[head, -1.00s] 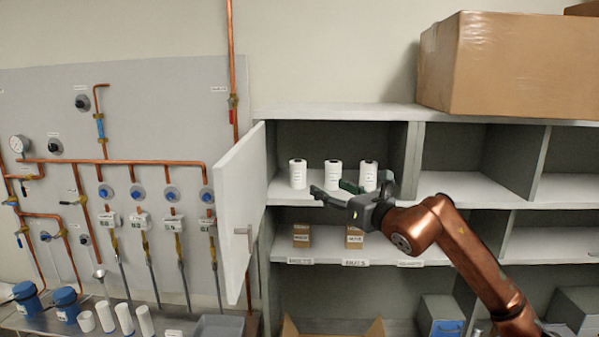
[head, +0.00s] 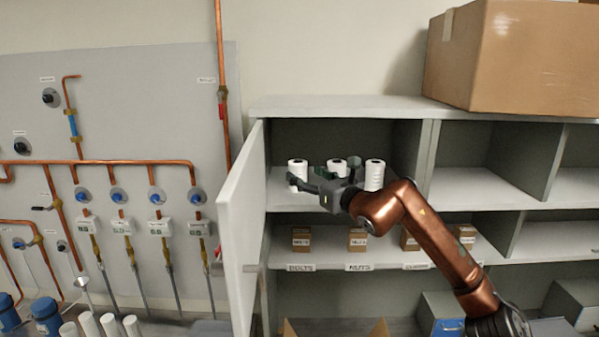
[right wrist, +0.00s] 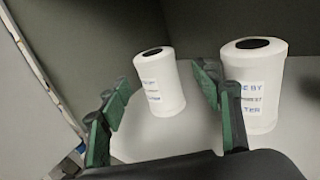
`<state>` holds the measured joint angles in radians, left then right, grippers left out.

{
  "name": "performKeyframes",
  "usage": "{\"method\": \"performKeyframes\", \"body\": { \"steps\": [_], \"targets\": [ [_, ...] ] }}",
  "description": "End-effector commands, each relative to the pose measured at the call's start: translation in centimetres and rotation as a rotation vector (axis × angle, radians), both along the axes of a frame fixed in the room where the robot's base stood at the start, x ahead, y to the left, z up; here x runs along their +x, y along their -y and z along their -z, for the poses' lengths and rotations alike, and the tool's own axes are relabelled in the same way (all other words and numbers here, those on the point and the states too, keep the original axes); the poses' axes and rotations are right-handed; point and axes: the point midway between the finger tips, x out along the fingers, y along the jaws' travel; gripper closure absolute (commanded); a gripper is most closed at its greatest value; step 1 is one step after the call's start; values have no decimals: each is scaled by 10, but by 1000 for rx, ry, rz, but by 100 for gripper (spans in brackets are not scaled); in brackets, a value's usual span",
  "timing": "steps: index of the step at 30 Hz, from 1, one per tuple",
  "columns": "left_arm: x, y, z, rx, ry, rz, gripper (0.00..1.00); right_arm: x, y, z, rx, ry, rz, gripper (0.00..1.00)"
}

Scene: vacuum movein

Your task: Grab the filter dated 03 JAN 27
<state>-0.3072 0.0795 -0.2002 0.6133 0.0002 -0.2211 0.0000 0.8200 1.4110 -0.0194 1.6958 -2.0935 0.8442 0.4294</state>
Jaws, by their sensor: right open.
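Three white cylindrical filters with dark tops stand upright in a row on the upper left shelf: left (head: 297,168), middle (head: 337,166) and right (head: 374,175). My right gripper (head: 326,174) is open in front of the left and middle ones and hides part of them. In the right wrist view, one filter (right wrist: 160,82) stands between and beyond the green-padded fingers (right wrist: 163,95), not visibly gripped. Another filter (right wrist: 254,85) stands outside the right finger. Both carry white labels; "USE BY" and "FILTER" partly show, but the dates are too small to read. My left gripper is out of view.
An open cabinet door (head: 240,230) stands left of the shelf opening. The shelf below holds small boxes (head: 301,239) above tags such as "BOLTS" and "NUTS". A divider (head: 425,160) bounds the compartment on the right. A large cardboard box (head: 515,55) sits on top.

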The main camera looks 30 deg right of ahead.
Motion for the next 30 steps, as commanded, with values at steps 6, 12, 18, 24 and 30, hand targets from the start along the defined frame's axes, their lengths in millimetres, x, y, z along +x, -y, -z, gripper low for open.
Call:
{"method": "performKeyframes", "body": {
  "steps": [6,12,18,24,30],
  "targets": [
    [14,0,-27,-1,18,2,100,29,-4,-5,3,1,-2,41],
    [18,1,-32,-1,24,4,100,42,-5,-2,0,1,-2,41],
    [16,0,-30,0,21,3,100,42,-4,0,0,0,-2,42],
    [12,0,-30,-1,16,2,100,41,-3,-1,0,0,0,56],
    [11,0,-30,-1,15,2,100,40,-2,-1,0,0,1,70]
  ]
}}
